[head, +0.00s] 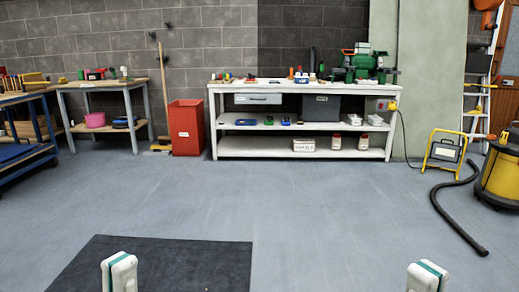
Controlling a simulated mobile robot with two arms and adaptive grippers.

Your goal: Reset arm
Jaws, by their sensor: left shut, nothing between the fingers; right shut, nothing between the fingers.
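My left gripper (119,272) shows at the bottom edge of the head view, left of the middle, over the dark floor mat. Its white fingertips are together, with a teal strip between them, and hold nothing. My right gripper (427,277) shows at the bottom edge on the right, over bare floor. Its fingertips are also together and empty. The two grippers are wide apart. The rest of both arms is out of view.
A dark mat (190,258) lies on the open grey floor (290,200). A white workbench (300,157) stands at the back wall, with a red bin (186,130) to its left. A yellow vacuum (500,175) with a black hose (450,219) is at right.

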